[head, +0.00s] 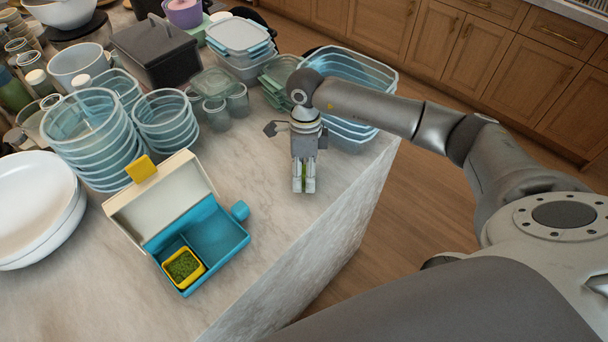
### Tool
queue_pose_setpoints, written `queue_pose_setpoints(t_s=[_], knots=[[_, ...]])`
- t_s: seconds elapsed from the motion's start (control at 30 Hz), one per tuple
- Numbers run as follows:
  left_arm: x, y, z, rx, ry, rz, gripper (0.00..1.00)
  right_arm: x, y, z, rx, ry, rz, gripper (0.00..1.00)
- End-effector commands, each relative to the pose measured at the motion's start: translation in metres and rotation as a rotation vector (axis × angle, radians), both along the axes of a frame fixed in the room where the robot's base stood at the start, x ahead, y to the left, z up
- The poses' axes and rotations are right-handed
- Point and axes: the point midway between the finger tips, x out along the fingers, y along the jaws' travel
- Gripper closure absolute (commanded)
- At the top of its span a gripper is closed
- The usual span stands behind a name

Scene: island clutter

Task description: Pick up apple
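My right gripper (304,186) points down over the marble counter near its right edge. A small green thing (304,172) shows as a narrow strip between its two fingers. It may be the apple, but the fingers hide most of it. I cannot tell whether the fingers press on it, or whether it touches the counter. No other apple is plain to see. My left gripper is not in view.
An open blue and cream lunch box (222,238) with a yellow cup of green food stands left of the gripper. Stacked clear bowls (95,135), white plates (35,205) and blue containers (348,68) crowd the counter (270,275).

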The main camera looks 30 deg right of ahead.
Motion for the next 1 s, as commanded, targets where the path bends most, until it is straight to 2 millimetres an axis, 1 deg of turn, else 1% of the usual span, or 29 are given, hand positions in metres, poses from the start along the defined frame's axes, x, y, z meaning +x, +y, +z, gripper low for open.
queue_pose_setpoints(t_s=[0.03,0.2,0.27,0.5,0.67,0.77,0.83,0.87,0.97,1.0], knots=[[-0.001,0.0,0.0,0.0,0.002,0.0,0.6,0.0,0.0,0.0,0.0,0.0,0.0,0.51],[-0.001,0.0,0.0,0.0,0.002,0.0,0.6,0.0,0.0,0.0,0.0,0.0,0.0,0.73],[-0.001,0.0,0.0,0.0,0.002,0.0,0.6,0.0,0.0,0.0,0.0,0.0,0.0,0.8],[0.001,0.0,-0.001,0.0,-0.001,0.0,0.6,0.0,0.0,0.001,0.0,-0.001,0.0,0.8],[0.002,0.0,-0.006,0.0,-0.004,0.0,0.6,0.001,0.0,0.006,0.001,-0.004,0.001,0.8],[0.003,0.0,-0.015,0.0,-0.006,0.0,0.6,0.001,0.0,0.015,0.001,-0.005,0.001,0.8],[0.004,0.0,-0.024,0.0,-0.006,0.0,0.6,0.002,0.0,0.026,0.001,-0.007,0.001,0.8],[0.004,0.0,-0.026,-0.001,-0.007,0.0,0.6,-0.001,0.0,0.032,0.0,-0.007,0.003,0.8],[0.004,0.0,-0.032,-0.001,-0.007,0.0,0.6,-0.018,0.006,0.052,0.0,-0.006,0.006,0.8],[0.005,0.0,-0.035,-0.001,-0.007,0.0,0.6,-0.025,0.009,0.062,0.001,-0.008,0.005,0.8]])
